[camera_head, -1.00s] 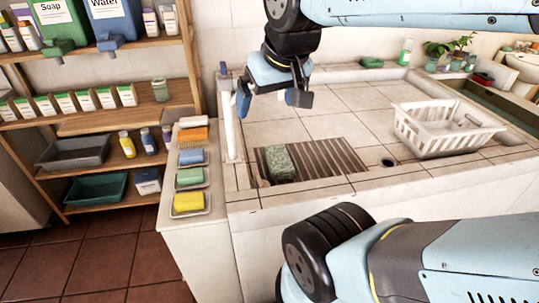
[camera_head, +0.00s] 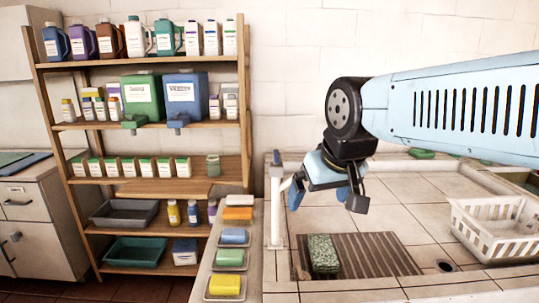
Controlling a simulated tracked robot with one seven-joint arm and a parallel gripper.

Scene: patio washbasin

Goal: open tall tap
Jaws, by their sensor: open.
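The tall tap (camera_head: 275,208) is a slim white upright post at the left edge of the tiled basin, with a small blue piece on its top (camera_head: 277,158). A short pale part slants from its upper section toward my gripper; its far end is hard to make out. My gripper (camera_head: 326,198) points down just right of the post, with its two blue-and-dark fingers spread apart and nothing between them. The left finger looks close to the post in the picture; I cannot tell whether they touch.
A green speckled sponge (camera_head: 323,254) lies on the slatted drain board (camera_head: 385,258). A white basket (camera_head: 490,235) stands at the right near a drain hole (camera_head: 446,266). Soap dishes with coloured bars (camera_head: 229,259) line the left ledge. A wooden shelf unit (camera_head: 140,188) stands left.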

